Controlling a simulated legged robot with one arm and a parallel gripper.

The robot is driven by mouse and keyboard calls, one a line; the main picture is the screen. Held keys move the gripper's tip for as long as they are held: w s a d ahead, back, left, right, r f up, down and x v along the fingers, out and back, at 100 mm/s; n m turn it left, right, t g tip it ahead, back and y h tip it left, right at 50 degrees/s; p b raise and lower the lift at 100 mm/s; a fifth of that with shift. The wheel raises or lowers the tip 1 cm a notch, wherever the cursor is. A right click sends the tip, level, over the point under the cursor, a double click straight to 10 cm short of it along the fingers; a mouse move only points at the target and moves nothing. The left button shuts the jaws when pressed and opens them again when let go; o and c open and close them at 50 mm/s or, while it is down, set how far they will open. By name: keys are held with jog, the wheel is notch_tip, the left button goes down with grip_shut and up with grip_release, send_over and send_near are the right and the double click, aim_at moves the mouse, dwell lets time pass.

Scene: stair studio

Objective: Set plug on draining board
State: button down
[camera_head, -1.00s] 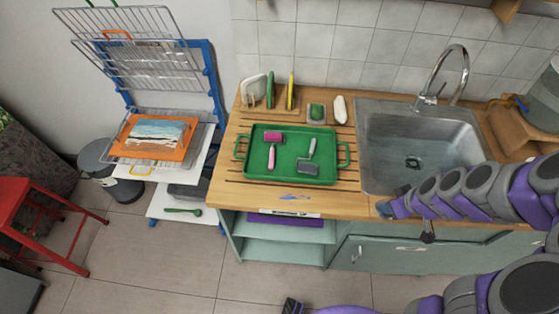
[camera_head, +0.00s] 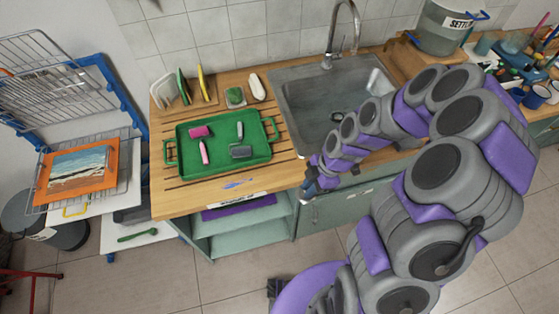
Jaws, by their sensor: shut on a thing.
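The draining board (camera_head: 287,152) is the grooved wooden part of the counter left of the sink, with a green tray on it. My gripper (camera_head: 311,184) is low at the counter's front edge, right of the board and in front of the sink. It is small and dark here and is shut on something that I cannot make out. A dark round piece (camera_head: 337,117) shows at the bottom of the sink (camera_head: 297,104). I cannot tell whether it is the plug or the drain. No plug is clearly visible elsewhere.
The green tray (camera_head: 176,134) holds pink and grey rollers. A plate rack, a green-topped sponge (camera_head: 235,96) and a white oval piece (camera_head: 257,87) stand behind it. A drying rack (camera_head: 40,95) stands left; the tap (camera_head: 345,30) rises behind the sink.

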jog(key=w+a, duration=0.2)
jog(key=w, duration=0.1)
jog(key=w+a, duration=0.2)
jog(key=w, duration=0.1)
jog(key=w+a+f, duration=0.1)
jog(key=w+a, duration=0.2)
jog(key=shift+w+f+b, duration=0.1)
jog(key=shift+w+b, duration=0.3)
jog(key=shift+w, duration=0.4)
notch_tip(320, 180, down, 3)
jog(key=shift+f+b, duration=0.2)
jog(key=shift+b, duration=0.1)
jog(key=shift+a, duration=0.3)
jog(key=shift+f, duration=0.15)
jog(key=c, duration=1)
grip_release()
jog(key=shift+d, duration=0.25)
jog(key=shift+a, duration=0.1)
